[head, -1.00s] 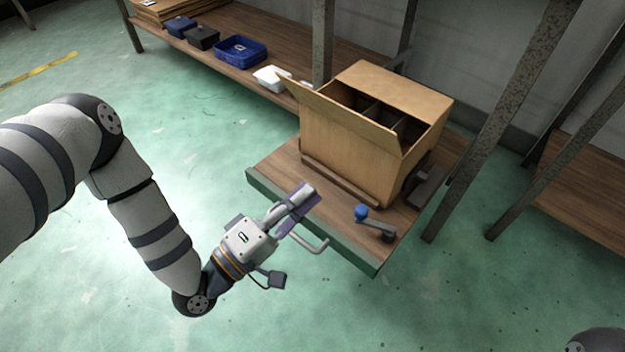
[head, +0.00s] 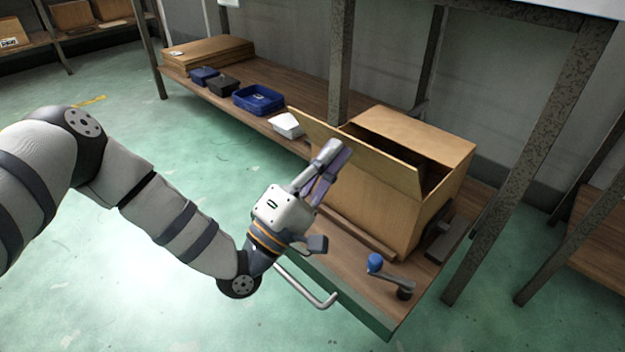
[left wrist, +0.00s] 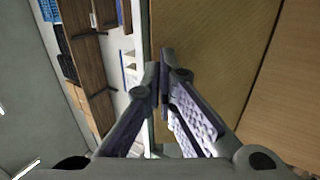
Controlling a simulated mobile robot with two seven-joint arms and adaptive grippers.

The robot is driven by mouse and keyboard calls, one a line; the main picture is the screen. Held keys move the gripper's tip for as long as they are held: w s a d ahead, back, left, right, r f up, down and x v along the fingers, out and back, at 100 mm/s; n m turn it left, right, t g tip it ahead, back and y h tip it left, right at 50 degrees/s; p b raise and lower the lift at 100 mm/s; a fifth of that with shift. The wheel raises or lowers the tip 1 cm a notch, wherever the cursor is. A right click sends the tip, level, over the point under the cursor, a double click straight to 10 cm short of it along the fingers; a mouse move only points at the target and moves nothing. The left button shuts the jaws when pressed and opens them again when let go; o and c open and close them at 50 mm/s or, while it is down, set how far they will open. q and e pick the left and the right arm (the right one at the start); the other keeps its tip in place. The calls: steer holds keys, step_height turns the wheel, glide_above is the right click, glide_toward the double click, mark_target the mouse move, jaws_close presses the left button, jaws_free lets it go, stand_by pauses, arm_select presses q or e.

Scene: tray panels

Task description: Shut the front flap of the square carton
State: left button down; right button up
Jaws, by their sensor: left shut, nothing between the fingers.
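The square carton (head: 375,210) stands on a small wooden-topped table. Its front flap (head: 360,152) stands up and leans outward from the front top edge. The back flap (head: 415,133) lies over the rear of the opening, and the gap between them is dark. My left gripper (head: 335,155) is shut and empty, in front of the carton at about the height of the flap. In the left wrist view its fingertips (left wrist: 166,85) are together before a brown cardboard panel (left wrist: 205,50); I cannot tell if they touch it. My right gripper is not in view.
A blue-knobbed crank (head: 376,263) stands at the table's front right, and a metal handle (head: 310,290) juts from the front edge. Wooden strips (head: 358,232) border the carton. A metal post (head: 340,60) rises behind. A shelf holds a blue bin (head: 258,99).

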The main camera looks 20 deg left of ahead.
arm_select(q)
steer(key=shift+w+d+r, duration=0.15)
steer(key=shift+w+r, duration=0.05)
steer(key=shift+w, duration=0.05)
